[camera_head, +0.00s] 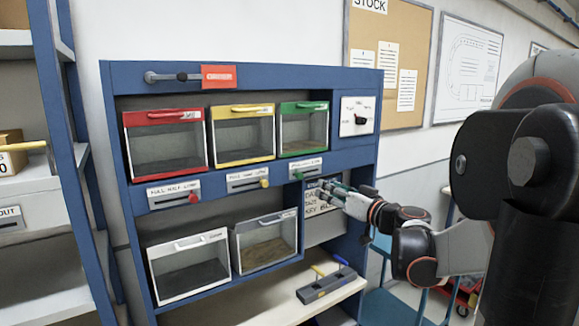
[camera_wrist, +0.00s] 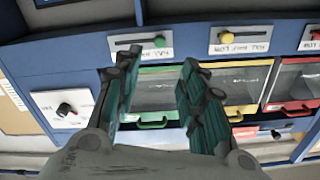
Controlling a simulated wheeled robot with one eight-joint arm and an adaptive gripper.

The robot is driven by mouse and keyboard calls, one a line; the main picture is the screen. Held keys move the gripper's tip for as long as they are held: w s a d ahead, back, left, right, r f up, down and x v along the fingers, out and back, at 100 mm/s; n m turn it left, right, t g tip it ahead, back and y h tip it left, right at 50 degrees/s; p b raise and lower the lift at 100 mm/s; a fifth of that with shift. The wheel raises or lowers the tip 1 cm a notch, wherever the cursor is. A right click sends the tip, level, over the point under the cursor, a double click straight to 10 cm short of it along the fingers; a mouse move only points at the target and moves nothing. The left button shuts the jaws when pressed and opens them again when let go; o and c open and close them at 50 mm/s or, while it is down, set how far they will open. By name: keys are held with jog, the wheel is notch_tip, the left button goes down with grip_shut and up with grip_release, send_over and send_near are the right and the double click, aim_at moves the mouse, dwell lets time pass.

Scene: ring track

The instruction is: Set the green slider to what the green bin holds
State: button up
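The green bin (camera_head: 303,130) has a clear front and sits at the right of the upper row. Its pane looks mostly grey; I cannot tell its fill level clearly. Below it is the green slider (camera_head: 298,176), its knob at the left end of its slot; the label above is too small to read. The wrist view is upside down, with the slider knob (camera_wrist: 160,41) at the right there. My gripper (camera_head: 326,190) is just right of and below the slider. Its fingers (camera_wrist: 158,85) are apart and empty, partly covering the green bin (camera_wrist: 152,118).
A red bin (camera_head: 165,140) and yellow bin (camera_head: 243,132) stand left of the green one, with red (camera_head: 194,198) and yellow sliders (camera_head: 265,183) below. A dial (camera_head: 360,120) is at right. Two lower bins and a shelf with a dark block (camera_head: 327,286) sit beneath.

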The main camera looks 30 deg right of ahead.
aim_at(301, 177)
jog(key=w, duration=1.3)
jog(key=shift+w+p, duration=0.35)
jog(key=shift+w, duration=0.05)
